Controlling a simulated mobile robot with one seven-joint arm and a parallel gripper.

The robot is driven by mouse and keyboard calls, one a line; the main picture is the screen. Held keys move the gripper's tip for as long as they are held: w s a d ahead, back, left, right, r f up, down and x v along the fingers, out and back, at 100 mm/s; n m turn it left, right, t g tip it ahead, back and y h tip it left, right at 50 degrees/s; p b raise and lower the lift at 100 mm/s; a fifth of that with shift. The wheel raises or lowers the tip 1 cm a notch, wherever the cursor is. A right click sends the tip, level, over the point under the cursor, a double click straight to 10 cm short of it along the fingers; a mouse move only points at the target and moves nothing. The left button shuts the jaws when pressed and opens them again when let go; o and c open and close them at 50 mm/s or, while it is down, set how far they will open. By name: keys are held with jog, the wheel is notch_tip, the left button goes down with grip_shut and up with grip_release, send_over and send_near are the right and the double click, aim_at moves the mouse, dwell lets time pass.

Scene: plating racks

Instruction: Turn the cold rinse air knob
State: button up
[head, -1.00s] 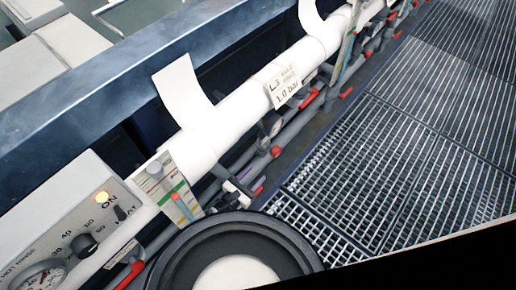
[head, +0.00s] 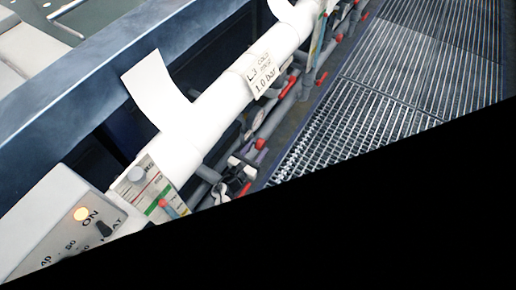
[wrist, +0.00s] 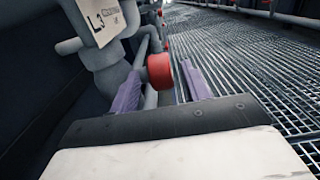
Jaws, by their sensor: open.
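In the wrist view a red round knob (wrist: 160,71) on a grey pipe lies between the two purple fingers of my gripper (wrist: 158,80). The fingers are apart, one on each side of it; I cannot tell whether they touch it. A tag reading L3 (wrist: 102,18) hangs above left of the knob. In the head view the L3 cold rinse 1.0 bar tag (head: 264,75) hangs on the white pipe, and a red knob (head: 261,143) sits below it. My gripper is small and partly hidden there.
A control box (head: 80,228) with a lit lamp and a gauge card (head: 148,187) stand at the lower left. Other red handles (head: 293,80) line the grey pipes. Metal grating (head: 370,110) runs along the right. Black covers the lower right of the head view.

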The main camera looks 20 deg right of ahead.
jog(key=shift+x, duration=0.9)
jog(key=shift+c, duration=0.2)
jog(key=c, duration=0.9)
jog(key=shift+r, duration=0.1)
jog(key=shift+c, duration=0.2)
jog(key=shift+r+p, duration=0.1)
jog(key=shift+p, duration=0.25)
